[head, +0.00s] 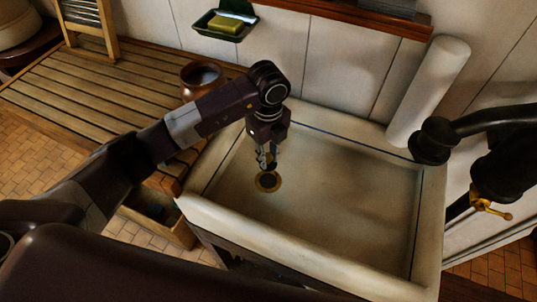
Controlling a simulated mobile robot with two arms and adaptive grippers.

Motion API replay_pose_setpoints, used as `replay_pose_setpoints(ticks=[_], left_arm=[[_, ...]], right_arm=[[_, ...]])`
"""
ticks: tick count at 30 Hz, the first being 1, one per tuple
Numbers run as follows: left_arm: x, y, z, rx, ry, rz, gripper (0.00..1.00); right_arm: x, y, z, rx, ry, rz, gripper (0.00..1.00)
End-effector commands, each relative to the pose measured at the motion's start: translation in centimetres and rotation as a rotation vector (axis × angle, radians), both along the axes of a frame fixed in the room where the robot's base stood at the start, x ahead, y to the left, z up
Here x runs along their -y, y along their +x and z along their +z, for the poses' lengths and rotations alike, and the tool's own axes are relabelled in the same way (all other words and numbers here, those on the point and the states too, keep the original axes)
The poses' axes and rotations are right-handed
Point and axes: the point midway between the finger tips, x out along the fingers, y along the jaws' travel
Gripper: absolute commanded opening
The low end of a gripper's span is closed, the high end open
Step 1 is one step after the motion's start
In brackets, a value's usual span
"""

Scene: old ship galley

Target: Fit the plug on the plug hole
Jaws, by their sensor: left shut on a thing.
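The pale stone sink (345,190) fills the middle of the head view. The plug hole (267,182) lies in the left part of its floor, a dark round centre within a brass-coloured ring. My left gripper (264,160) points down over the sink, with its fingertips just above and behind the ring in the picture. Its fingers are close together on a small thing, which I take to be the plug. The fingers mostly hide the plug, and I cannot tell whether it touches the hole. My right gripper is not in view.
A black spout with a brass tap handle (490,207) stands at the right. A pale upright cylinder (430,92) stands behind the sink. A brown pot (201,80) is on the slatted wooden board (90,90). A green soap dish (225,25) hangs on the wall.

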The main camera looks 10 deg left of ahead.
Motion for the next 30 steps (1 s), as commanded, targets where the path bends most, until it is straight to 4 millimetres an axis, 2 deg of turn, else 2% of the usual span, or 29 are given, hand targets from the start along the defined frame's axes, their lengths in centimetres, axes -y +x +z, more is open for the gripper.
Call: replay_pose_setpoints(ticks=[4, 11, 30], left_arm=[[0.1, 0.0, -0.3, 0.001, -0.001, 0.065, 0.0], [0.1, 0.0, -1.3, 0.001, 0.0, 0.07, 0.0], [0.1, 0.0, -7.4, 0.001, 0.0, 0.067, 0.0]], right_arm=[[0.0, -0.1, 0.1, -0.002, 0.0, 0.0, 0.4], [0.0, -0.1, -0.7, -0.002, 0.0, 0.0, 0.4], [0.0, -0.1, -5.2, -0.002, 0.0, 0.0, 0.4]])
